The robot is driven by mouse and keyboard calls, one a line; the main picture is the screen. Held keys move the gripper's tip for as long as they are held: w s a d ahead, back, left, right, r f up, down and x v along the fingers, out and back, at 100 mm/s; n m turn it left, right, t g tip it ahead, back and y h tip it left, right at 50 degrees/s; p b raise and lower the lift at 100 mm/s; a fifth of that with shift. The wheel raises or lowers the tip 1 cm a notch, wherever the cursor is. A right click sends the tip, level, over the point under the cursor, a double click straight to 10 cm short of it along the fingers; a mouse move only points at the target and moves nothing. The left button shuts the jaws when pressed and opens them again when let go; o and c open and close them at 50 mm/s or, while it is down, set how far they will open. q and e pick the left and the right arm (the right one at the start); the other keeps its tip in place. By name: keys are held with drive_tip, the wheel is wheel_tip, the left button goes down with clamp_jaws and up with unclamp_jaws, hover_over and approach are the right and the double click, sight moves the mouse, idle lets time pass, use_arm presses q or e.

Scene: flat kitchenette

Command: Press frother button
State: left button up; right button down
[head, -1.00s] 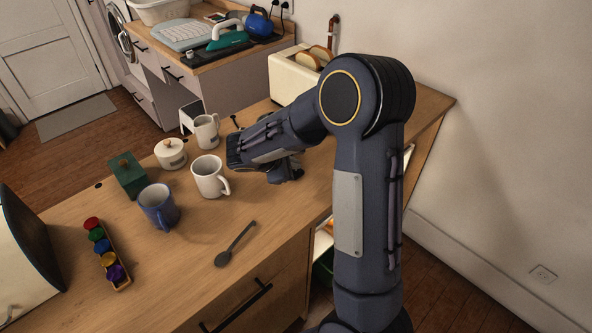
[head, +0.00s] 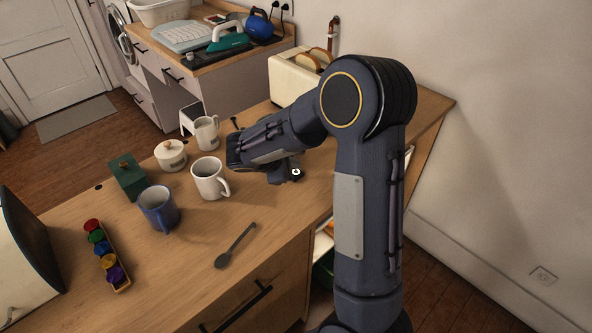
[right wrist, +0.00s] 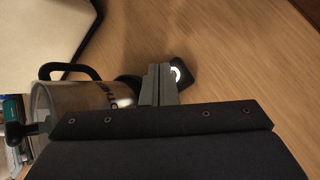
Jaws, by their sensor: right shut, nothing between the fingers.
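The frother (right wrist: 80,95) shows in the right wrist view as a shiny jug with a dark handle and dark lettering. Its black base part (right wrist: 182,72) carries a round button (right wrist: 175,74) with a lit white ring. My right gripper (right wrist: 163,68) is shut and empty, its fingertips right beside the button; I cannot tell whether they touch it. In the head view the lit button (head: 296,173) shows below my right forearm, which hides most of the frother. My left gripper is not in view.
A white mug (head: 208,182), blue mug (head: 157,210), white lidded pot (head: 170,156) and green box (head: 127,178) stand left of my right arm. A dark spoon (head: 236,246) lies in front. A toaster (head: 290,78) stands behind. The counter front is mostly clear.

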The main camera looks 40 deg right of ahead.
drive_tip(key=shift+r, duration=0.3)
wheel_tip(320, 180, up, 5)
drive_tip(key=p, duration=0.3)
drive_tip(key=shift+p, duration=0.4)
idle(0.6)
drive_tip(key=s+a+r+m+t+y, duration=0.2)
drive_tip(key=s+a+m+y, duration=0.4)
drive_tip(key=s, duration=0.5)
drive_tip(key=s+a+r+m+t+y, duration=0.1)
drive_tip(key=s+a+r+m+y, duration=0.2)
drive_tip(key=s+a+m+y, duration=0.3)
drive_tip(key=s+a+m, duration=0.1)
drive_tip(key=s+a, duration=0.4)
drive_tip(key=s, duration=0.1)
drive_tip(key=shift+a+r+t+y, duration=0.3)
drive_tip(key=shift+r+t+y, duration=0.05)
drive_tip(key=shift+t+y, duration=0.05)
